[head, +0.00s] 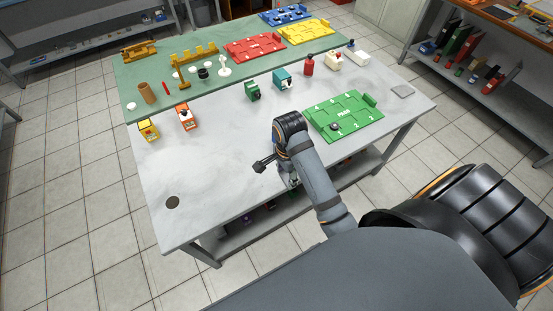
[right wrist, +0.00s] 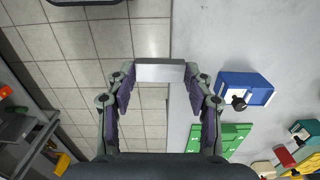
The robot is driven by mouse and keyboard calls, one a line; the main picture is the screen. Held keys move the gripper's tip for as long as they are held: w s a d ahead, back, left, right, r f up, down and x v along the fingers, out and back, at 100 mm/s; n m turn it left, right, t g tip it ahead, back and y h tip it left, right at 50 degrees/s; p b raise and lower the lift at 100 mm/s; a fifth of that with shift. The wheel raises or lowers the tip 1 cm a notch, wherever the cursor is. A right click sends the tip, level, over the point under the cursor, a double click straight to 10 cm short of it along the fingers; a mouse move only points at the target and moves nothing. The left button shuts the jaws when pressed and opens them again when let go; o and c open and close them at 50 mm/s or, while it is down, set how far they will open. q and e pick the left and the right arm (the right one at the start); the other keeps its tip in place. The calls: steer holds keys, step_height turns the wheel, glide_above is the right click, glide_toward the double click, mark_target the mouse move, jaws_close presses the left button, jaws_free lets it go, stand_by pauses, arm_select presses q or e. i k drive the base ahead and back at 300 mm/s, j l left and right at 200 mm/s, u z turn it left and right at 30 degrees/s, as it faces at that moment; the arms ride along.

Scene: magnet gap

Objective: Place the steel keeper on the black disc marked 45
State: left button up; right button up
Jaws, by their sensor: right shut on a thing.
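The steel keeper (right wrist: 160,70) is a pale grey block in the right wrist view. My right gripper (right wrist: 160,82) is shut on it, one finger at each end. The block is above the table's front edge, with floor tiles behind its left part. In the head view my right gripper (head: 292,182) is largely hidden by my own arm, and the keeper cannot be made out. A dark round disc (head: 172,202) lies flat at the table's front left, well left of my right gripper. No number on it can be read. My left gripper is not in view.
A green board (head: 345,115) lies right of my arm. A blue piece (right wrist: 245,90) with a dark knob is near the keeper in the right wrist view. Orange (head: 186,117) and yellow (head: 148,129) toys stand farther back. The table around the disc is clear.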

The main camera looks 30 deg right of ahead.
mark_target(334, 124)
steer(key=l+u, duration=0.1)
steer(key=l, duration=0.3)
steer(key=k+l+u, duration=0.1)
steer(key=l, duration=0.25)
steer(key=k+l, duration=0.15)
steer(key=l, duration=0.25)
steer(key=k+l+u, duration=0.15)
steer(key=l, duration=0.2)
steer(key=i+l, duration=0.05)
